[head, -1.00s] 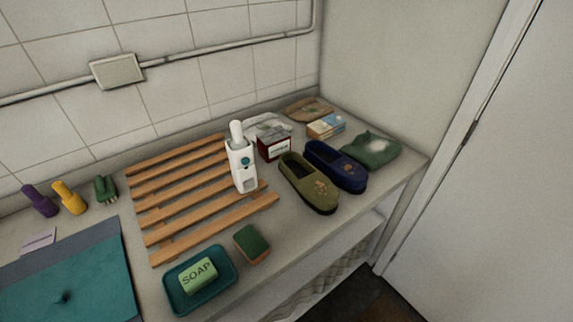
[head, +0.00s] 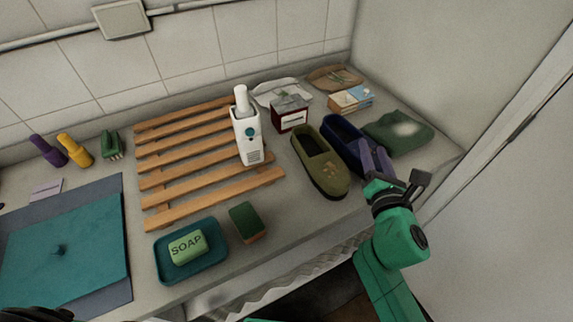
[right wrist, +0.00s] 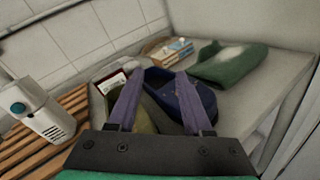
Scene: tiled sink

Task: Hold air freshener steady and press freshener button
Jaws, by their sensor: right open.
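The air freshener (head: 247,140) is a white upright dispenser with a round teal button (head: 250,132) on its front. It stands at the right end of the wooden slatted rack. In the right wrist view the air freshener (right wrist: 38,115) is at the left edge, partly cut off. My right gripper (head: 372,158) is open and empty, over the front of the blue shoe and to the right of the air freshener. In the right wrist view its two fingers (right wrist: 160,90) are spread apart above the shoes. A dark part at the bottom left edge is too cropped to identify.
A green shoe (head: 320,160) and a blue shoe (head: 345,138) stand between my right gripper and the air freshener. A red-and-white box (head: 290,115) is behind them. The soap dish (head: 218,262) and a sponge (head: 247,222) lie in front of the slatted rack (head: 165,222).

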